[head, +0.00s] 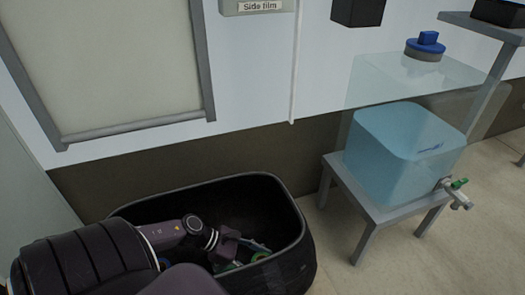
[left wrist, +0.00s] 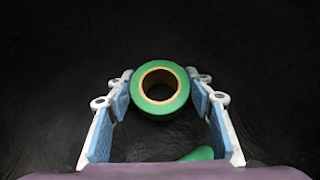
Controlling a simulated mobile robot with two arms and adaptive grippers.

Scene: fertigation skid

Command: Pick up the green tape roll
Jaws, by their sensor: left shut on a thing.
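The green tape roll (left wrist: 160,108) is a green ring with a brown core, seen end-on in the left wrist view. My left gripper (left wrist: 160,92) is shut on it, with a blue-padded finger touching each side. In the head view the left arm reaches down into a black bin (head: 290,262), and the gripper (head: 240,256) is low inside it, partly hidden by the arm. A small green rim beside the fingers there looks like the roll. My right gripper is not in view.
Another green object (left wrist: 197,154) shows partly behind the gripper body in the wrist view. The bin walls surround the left gripper. Right of the bin, a blue translucent tank (head: 400,150) with a green-handled tap (head: 458,184) stands on a grey stand (head: 372,212).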

